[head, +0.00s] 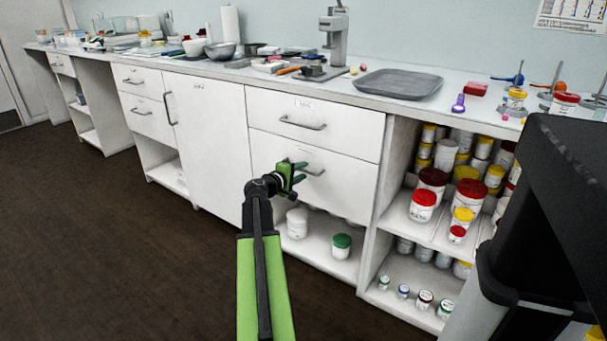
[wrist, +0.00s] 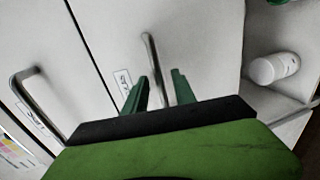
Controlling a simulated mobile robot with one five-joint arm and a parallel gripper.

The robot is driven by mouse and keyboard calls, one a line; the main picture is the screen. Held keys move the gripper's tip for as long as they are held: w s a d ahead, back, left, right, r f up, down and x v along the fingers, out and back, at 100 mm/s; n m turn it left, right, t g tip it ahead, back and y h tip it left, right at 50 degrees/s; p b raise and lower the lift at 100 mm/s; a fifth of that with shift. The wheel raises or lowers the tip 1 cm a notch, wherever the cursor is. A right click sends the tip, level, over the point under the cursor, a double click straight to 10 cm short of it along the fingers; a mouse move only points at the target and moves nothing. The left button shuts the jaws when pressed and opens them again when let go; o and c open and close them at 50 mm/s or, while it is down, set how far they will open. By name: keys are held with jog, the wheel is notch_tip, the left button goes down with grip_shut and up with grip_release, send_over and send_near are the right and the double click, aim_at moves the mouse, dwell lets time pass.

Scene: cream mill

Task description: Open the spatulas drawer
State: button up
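The lower white drawer (head: 272,152) of the middle cabinet is shut, its front flush with the cabinet. In the wrist view, its metal bar handle (wrist: 148,48) runs between the two green fingers of my gripper (wrist: 162,88). The fingers are apart, one on each side of the bar, with gaps showing. A label (wrist: 123,82) beside the handle is partly hidden by the left finger, and I cannot read it surely. In the head view, my gripper (head: 299,173) is at this drawer's handle (head: 315,171).
The upper drawer (head: 345,128) above is shut, with its own handle (head: 303,123). An open shelf below holds white jars (head: 297,222) and a green-lidded jar (head: 341,246). Open shelves at right hold several jars (head: 422,205). A grey tray (head: 398,83) lies on the counter.

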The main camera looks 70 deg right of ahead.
jog(key=shift+s+d+f, duration=0.1)
jog(key=shift+s+d, duration=0.1)
jog(key=shift+d, duration=0.45)
grip_shut()
dwell(0.9)
